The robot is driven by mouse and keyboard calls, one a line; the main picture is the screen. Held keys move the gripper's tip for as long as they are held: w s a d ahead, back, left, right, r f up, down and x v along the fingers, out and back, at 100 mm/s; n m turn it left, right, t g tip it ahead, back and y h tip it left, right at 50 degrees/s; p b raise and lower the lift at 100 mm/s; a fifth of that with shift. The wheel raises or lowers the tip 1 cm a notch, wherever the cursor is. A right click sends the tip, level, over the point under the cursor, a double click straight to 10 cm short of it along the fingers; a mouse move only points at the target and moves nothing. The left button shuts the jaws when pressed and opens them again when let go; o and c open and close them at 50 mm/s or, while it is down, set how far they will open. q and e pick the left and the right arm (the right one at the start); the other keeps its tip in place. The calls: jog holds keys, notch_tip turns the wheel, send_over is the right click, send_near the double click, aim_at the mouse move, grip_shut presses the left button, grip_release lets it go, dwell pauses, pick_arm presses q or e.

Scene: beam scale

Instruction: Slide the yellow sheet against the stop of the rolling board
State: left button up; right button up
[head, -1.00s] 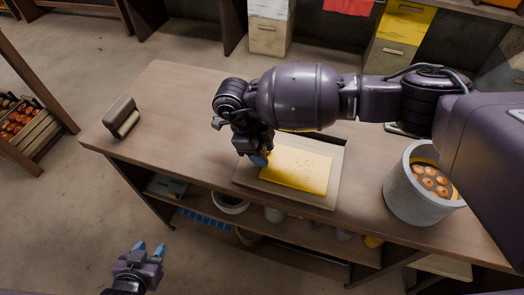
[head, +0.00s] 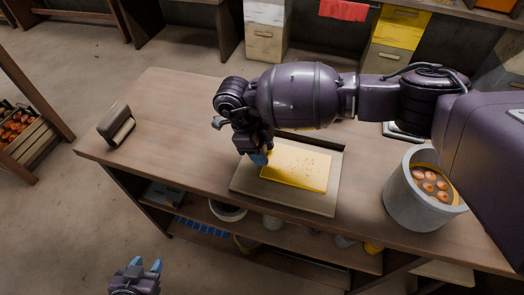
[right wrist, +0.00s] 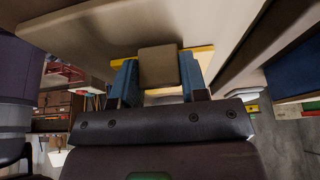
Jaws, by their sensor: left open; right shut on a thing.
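The yellow sheet (head: 298,168) lies flat on the tan rolling board (head: 290,200). The board's raised stop (head: 322,143) runs along its back edge, close behind the sheet; the arm partly hides it, so I cannot tell whether they touch. My right gripper (head: 258,158) is down at the sheet's left edge. In the right wrist view, its blue fingers (right wrist: 159,78) are shut on a tan block (right wrist: 159,65), with a yellow strip of the sheet (right wrist: 203,50) showing beside it. My left gripper (head: 145,265) is open and empty, low in front of the table.
A grey pot (head: 415,200) with round orange-brown things stands right of the board. A shelf below holds several containers.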

jog(key=shift+w+d, duration=0.25)
jog(key=shift+w, duration=0.45)
jog(key=shift+w+b, duration=0.3)
jog(key=shift+b, duration=0.05)
jog(key=shift+w+d, duration=0.2)
jog(key=shift+w, duration=0.3)
jog(key=shift+s, duration=0.1)
dwell(0.3)
jog(key=o, duration=1.1)
jog(key=shift+c, duration=0.2)
jog(key=shift+o, duration=0.5)
